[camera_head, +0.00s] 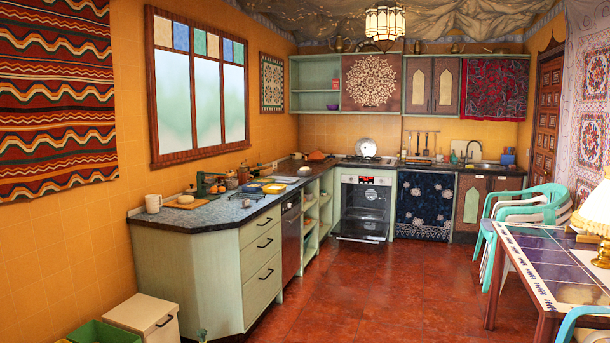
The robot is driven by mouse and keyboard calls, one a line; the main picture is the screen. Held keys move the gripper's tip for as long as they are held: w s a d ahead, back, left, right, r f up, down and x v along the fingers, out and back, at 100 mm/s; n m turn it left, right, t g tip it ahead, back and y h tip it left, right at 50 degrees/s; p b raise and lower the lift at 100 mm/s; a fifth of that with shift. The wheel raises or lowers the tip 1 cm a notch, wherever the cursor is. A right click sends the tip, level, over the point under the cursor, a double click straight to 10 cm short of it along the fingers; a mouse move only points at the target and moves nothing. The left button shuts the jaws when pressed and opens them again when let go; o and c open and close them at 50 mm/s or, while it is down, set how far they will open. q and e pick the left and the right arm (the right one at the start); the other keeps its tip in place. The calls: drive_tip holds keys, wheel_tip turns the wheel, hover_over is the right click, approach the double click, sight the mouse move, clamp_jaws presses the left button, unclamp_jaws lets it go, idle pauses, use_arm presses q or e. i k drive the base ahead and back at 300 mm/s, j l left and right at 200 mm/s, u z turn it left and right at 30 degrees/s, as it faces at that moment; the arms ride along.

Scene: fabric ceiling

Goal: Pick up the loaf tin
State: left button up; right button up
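I cannot pick out the loaf tin with certainty. A low dark pan (247,197) sits on the left counter, near the front edge above the drawers, and is too small to name surely. A yellow oval dish (274,188) lies just to its right on the same counter. Neither of my grippers is in view.
The left counter (190,214) also holds a white mug (153,203), a board with a pale round item (185,201) and jars. A tiled table (560,262) and green chairs (520,215) stand at right. Bins (143,316) sit front left. The red floor (380,290) is open.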

sight(303, 172)
drive_tip(key=i+z, duration=0.3)
drive_tip(key=i, duration=6.15)
drive_tip(key=i+u, duration=0.1)
drive_tip(key=i, duration=0.65)
drive_tip(key=i+l+u, duration=0.1)
drive_tip(key=i, duration=0.65)
drive_tip(key=i+l, duration=0.2)
drive_tip(key=i, duration=0.55)
drive_tip(key=i+l+u, duration=0.15)
drive_tip(key=i+u, duration=0.2)
drive_tip(key=i+l+u, duration=0.4)
drive_tip(key=i, duration=0.15)
drive_tip(key=i+j, duration=0.05)
drive_tip(key=j, duration=0.05)
